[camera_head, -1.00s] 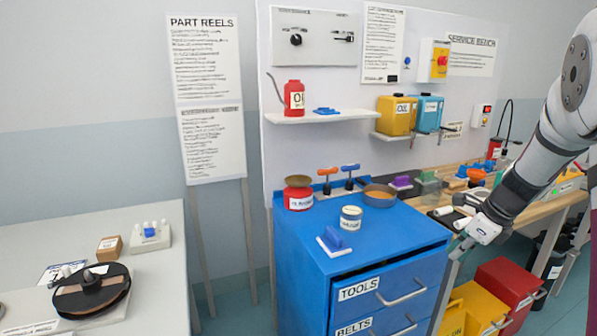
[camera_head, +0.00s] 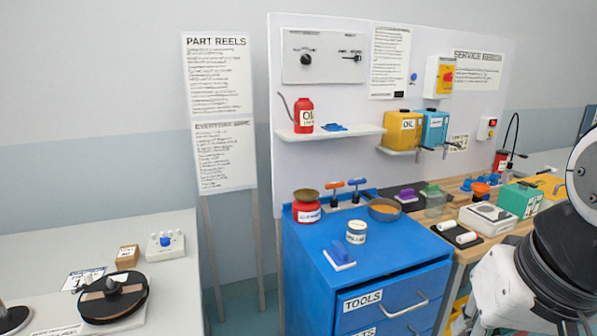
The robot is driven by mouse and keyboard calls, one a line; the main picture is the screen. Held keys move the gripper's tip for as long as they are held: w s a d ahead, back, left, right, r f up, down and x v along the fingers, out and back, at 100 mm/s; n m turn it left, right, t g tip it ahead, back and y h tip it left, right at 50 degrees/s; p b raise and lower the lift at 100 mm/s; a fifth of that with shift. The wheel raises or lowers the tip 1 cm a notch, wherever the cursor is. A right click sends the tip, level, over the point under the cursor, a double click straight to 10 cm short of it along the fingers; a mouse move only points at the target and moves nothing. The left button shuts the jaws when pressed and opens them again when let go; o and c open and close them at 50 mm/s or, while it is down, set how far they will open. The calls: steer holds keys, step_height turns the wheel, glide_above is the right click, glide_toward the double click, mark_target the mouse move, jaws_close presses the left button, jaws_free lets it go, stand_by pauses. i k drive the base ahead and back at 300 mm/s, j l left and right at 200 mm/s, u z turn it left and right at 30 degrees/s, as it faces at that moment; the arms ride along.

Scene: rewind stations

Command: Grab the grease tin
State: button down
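A small round tin (camera_head: 356,232) with a pale label stands upright on the blue cabinet top, right of the middle. Its label is too blurred to read, but I take it for the grease tin. A red can with a brassy top (camera_head: 307,208) stands to its left and behind it. A shallow dark pan with orange content (camera_head: 384,210) sits just behind it to the right. My arm fills the lower right corner, well right of the tin. The fingers of my gripper do not show, and nothing touches the tin.
A blue block on a white plate (camera_head: 339,256) lies in front of the tin. Two upright tools with orange and blue handles (camera_head: 347,188) stand behind. The cabinet's top drawer (camera_head: 395,298) seems slightly open. The wooden bench (camera_head: 470,255) at right is crowded. The cabinet's front right top is clear.

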mark_target(357, 229)
steer(key=i+l, duration=0.15)
steer(key=i, duration=0.25)
steer(key=i+l, duration=0.2)
steer(key=i, duration=0.2)
steer(key=i+l+z, duration=0.1)
steer(key=i, duration=0.3)
